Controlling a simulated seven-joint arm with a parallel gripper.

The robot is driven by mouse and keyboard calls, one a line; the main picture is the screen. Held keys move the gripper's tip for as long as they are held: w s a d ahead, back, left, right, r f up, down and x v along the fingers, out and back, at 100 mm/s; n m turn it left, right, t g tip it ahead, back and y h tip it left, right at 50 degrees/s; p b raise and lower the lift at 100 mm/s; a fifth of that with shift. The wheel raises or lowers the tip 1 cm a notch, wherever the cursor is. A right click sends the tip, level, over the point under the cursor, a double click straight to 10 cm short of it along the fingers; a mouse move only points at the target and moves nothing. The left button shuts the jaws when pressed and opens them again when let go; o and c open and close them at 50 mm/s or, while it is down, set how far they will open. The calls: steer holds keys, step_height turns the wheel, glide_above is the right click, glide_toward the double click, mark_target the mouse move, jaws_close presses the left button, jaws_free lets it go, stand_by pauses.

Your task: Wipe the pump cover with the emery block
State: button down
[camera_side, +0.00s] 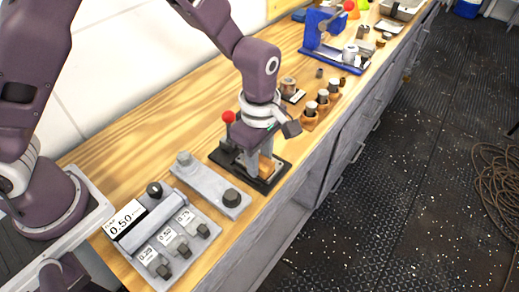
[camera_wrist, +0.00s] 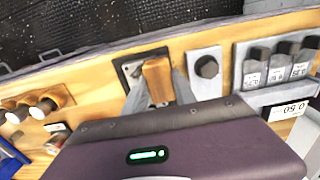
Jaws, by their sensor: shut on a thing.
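My gripper (camera_side: 260,160) points down over a black base plate (camera_side: 278,174) and is shut on a brown block, which I take for the emery block (camera_side: 267,168). In the wrist view the block (camera_wrist: 157,81) sits between my two grey fingers (camera_wrist: 160,92), over the black plate (camera_wrist: 130,68). I cannot tell whether the block touches the plate. No part is clearly marked as the pump cover. A grey plate with a black knob (camera_side: 209,184) lies beside the black plate; it also shows in the wrist view (camera_wrist: 207,84).
A red-knobbed lever (camera_side: 228,117) stands close behind my gripper. Wooden holders with white-topped pieces (camera_side: 315,108) and a blue press (camera_side: 325,35) stand further right. The bench's front edge is close.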

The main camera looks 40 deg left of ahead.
steer(key=shift+f, duration=0.45)
steer(key=shift+w+f, duration=0.4)
steer(key=shift+f, duration=0.2)
steer(key=shift+w+f, duration=0.2)
steer(key=shift+w, duration=2.65)
steer(key=shift+s, duration=3.15)
steer(key=shift+s+r, duration=0.15)
steer(key=shift+r, duration=4.05)
steer(key=shift+f, duration=0.25)
